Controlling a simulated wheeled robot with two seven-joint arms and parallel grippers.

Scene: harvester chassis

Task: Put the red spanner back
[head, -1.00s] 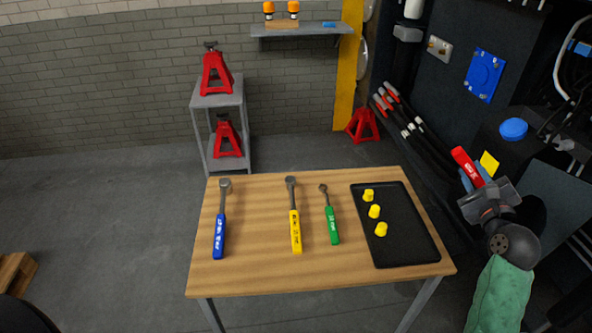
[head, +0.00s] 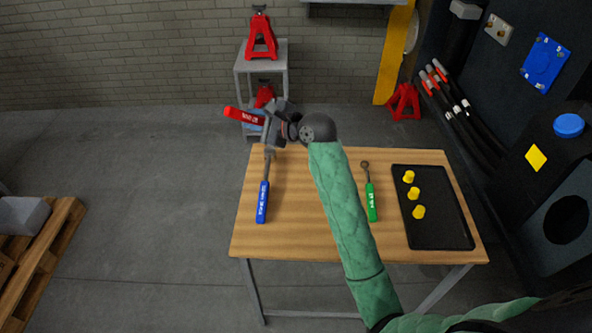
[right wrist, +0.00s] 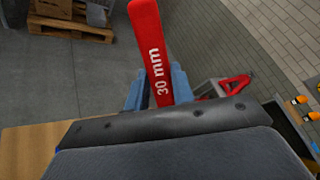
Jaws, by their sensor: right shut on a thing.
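My right gripper (head: 262,124) is shut on the red spanner (head: 240,115) and holds it in the air by the table's far left corner. The red handle points left. In the right wrist view the handle (right wrist: 152,50), marked "30 mm", stands between the bluish fingers; the spanner's head is hidden there. The blue spanner (head: 263,202) lies on the wooden table (head: 290,235), its head end just below my gripper in the picture. The green spanner (head: 371,202) lies right of my forearm. The yellow spanner is hidden behind my arm. My left gripper is not in view.
A black tray (head: 440,235) with yellow pieces (head: 413,193) lies on the table's right side. A grey stand (head: 242,64) with red jacks (head: 261,38) is behind the table. A pallet (head: 40,240) is at far left. The table's front left is bare.

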